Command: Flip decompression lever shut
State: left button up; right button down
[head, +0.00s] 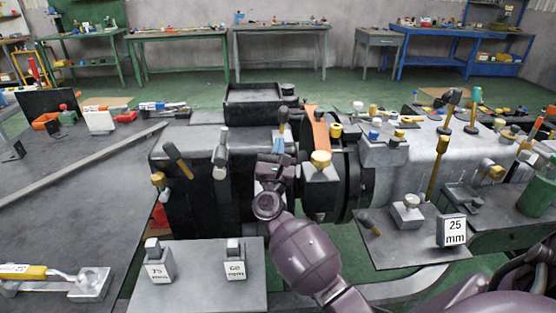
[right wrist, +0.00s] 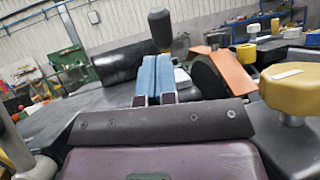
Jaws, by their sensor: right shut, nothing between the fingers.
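A lever with a dark knob (head: 283,114) rises just beyond the fingertips. In the right wrist view its black knob (right wrist: 160,28) shows directly past the fingers (right wrist: 155,75); I cannot tell whether they touch. Other levers stand left on the block: a dark-handled one (head: 179,160), tilted, and a grey-handled one (head: 220,158). No label shows which is the decompression lever. My left gripper is not in view.
An orange plate (head: 316,130) and a yellow knob (head: 320,159) stand close right of my gripper; the knob (right wrist: 295,88) looms in the right wrist view. Labelled blocks sit on the front plate (head: 205,285). Tall levers (head: 440,150) stand further right.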

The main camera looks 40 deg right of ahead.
aim_at(283, 118)
jog(key=x, duration=0.5)
jog(key=shift+w+d+r, duration=0.1)
jog(key=shift+d, duration=0.05)
jog(key=shift+w+d+r, duration=0.2)
jog(key=shift+w+d, duration=0.1)
jog(key=shift+d, duration=0.05)
jog(key=shift+w, duration=0.1)
jog(key=shift+r+p, duration=0.1)
jog(key=shift+p, duration=0.2)
